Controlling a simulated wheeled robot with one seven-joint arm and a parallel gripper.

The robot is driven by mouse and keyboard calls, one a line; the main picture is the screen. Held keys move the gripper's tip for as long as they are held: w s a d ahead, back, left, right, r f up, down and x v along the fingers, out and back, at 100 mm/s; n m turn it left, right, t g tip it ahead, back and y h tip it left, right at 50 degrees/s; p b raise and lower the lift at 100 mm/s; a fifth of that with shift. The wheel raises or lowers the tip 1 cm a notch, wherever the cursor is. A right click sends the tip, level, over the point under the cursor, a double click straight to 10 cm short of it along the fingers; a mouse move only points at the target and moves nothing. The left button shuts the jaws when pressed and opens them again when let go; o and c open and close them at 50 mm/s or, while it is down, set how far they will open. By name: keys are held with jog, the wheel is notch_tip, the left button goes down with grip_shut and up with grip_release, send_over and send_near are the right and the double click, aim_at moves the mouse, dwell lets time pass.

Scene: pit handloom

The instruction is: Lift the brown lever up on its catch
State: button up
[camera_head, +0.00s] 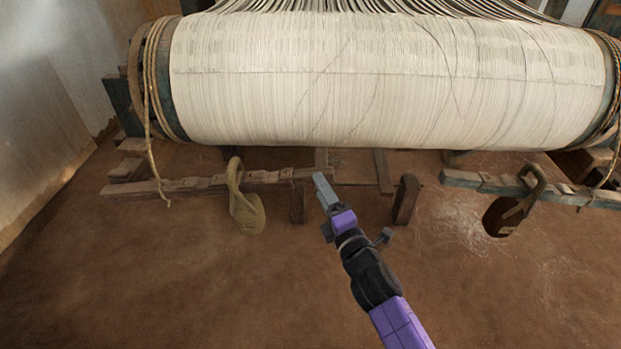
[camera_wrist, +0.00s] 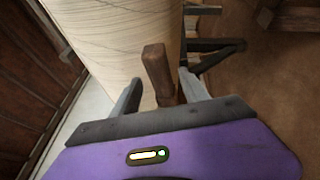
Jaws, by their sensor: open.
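The brown lever (camera_wrist: 156,62) is a square wooden bar. In the wrist view it stands between the two grey fingers of my gripper (camera_wrist: 160,78), with a gap visible on each side and its lower part running down behind the gripper's edge. My gripper is open. In the head view my gripper (camera_head: 321,186) is below the big roll, close to a short brown wooden piece (camera_head: 321,158) that may be the lever; its lower part is hidden by the fingers. I cannot make out the catch.
The wide roll of pale warp thread (camera_head: 385,80) spans above my gripper. A notched wooden bar with a roped weight (camera_head: 247,212) is at left, and another weight (camera_head: 503,215) hangs at right. A brown post (camera_head: 405,199) stands right of my gripper. The floor in front is clear.

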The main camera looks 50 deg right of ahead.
jog(key=p+x, duration=0.2)
jog(key=x, duration=0.6)
jog(key=shift+d, duration=0.15)
grip_shut()
dwell(1.3)
